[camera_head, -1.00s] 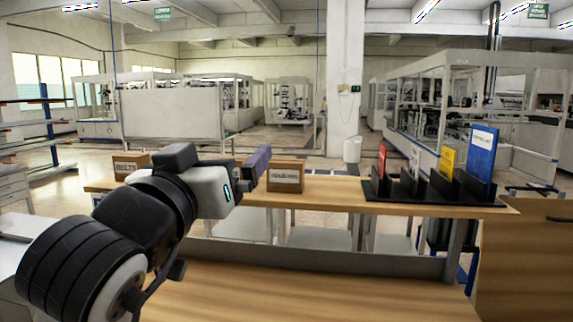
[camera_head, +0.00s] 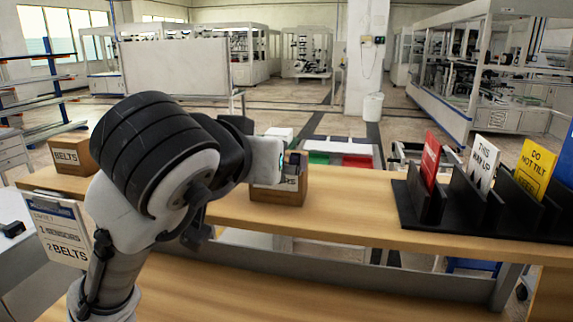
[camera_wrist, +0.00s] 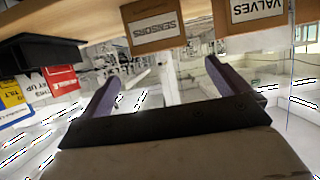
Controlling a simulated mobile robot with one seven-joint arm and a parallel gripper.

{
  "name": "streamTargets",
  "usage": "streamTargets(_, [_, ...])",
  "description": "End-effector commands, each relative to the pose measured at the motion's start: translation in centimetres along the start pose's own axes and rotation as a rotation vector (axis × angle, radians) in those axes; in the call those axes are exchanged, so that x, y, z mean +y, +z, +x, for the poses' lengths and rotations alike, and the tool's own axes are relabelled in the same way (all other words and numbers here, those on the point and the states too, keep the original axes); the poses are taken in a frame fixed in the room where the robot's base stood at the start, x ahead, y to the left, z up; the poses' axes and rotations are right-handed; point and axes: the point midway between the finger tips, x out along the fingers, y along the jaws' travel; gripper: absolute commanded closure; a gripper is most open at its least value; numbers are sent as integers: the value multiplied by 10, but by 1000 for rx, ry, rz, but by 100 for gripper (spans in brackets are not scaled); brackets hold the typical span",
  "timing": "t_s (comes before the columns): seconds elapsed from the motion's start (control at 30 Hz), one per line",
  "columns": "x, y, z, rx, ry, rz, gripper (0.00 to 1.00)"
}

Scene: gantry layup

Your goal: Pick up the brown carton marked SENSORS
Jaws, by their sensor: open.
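The brown carton marked SENSORS (camera_wrist: 155,32) shows upside down at the top of the wrist view, its label facing me. In the head view a brown carton (camera_head: 283,198) stands on the wooden shelf (camera_head: 350,215), its label mostly hidden by my gripper; it appears to be the same one. My gripper (camera_head: 294,162) is in front of this carton's upper part and not around it. In the wrist view my gripper (camera_wrist: 168,88) has its two purple-grey fingers spread wide, with nothing between them.
A carton marked VALVES (camera_wrist: 257,13) is beside it in the wrist view. A BELTS carton (camera_head: 73,154) stands at the shelf's left end. A black rack (camera_head: 475,205) with several coloured signs stands at right. Bare shelf lies between carton and rack.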

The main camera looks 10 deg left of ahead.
Motion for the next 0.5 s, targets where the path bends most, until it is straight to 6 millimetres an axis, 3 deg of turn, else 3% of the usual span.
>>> streamTargets(0.13, [0,0,12,-2,1,-2,0])
streamTargets(0.5, [0,0,78,-1,1,-2,0])
